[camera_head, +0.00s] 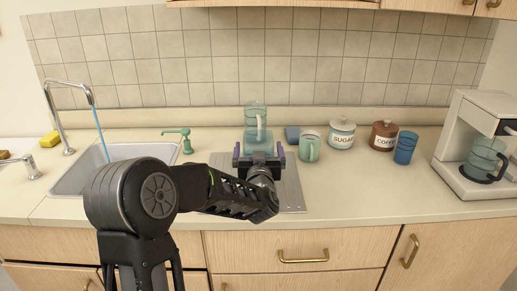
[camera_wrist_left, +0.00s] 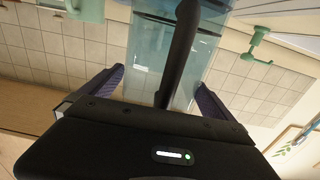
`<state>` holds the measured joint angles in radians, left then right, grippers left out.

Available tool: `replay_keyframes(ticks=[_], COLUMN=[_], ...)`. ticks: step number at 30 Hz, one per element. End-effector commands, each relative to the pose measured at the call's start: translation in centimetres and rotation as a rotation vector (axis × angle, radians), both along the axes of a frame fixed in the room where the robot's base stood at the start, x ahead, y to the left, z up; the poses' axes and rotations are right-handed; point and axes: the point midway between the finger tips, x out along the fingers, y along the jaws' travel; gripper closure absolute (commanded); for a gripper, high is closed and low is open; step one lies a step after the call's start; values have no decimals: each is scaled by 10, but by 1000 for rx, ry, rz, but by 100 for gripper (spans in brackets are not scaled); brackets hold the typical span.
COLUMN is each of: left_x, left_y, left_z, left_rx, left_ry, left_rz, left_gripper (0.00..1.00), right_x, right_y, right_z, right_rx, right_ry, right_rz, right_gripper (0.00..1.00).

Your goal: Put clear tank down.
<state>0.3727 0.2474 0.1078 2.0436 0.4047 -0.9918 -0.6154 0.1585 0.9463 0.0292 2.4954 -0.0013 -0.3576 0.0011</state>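The clear tank (camera_head: 256,116) is a see-through, teal-tinted container. In the head view it stands upright over the grey metal plate (camera_head: 292,193) on the counter. My left gripper (camera_head: 259,153) reaches it from the front, with one purple finger on each side of its lower part. In the left wrist view the tank (camera_wrist_left: 146,62) fills the space between the fingers (camera_wrist_left: 160,80), which appear to press on its sides. A dark bar runs along the tank there. My gripper hides the tank's base, so I cannot tell whether it touches the plate. My right gripper is out of view.
A green mug (camera_head: 309,147), sugar jar (camera_head: 341,134), coffee jar (camera_head: 383,136) and blue cups (camera_head: 405,148) stand right of the tank. A coffee machine (camera_head: 450,146) is at far right. The right front counter is clear.

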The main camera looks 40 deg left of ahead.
Motion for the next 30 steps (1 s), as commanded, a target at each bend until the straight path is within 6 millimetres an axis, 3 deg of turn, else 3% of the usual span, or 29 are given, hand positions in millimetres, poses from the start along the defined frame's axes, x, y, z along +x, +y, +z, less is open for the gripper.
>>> replay_keyframes(ticks=[11, 24, 30], left_x=[-7, -75, -93], left_y=[-6, -57, -71], left_z=[3, 2, 3], left_rx=[1, 2, 1], left_ry=[-1, -1, -1], left_rz=[-1, -2, 0], left_gripper=[0, 0, 0], right_x=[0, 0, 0], right_y=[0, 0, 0], right_z=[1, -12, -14], right_rx=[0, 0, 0], right_ry=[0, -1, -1], right_rz=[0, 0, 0], right_gripper=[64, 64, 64])
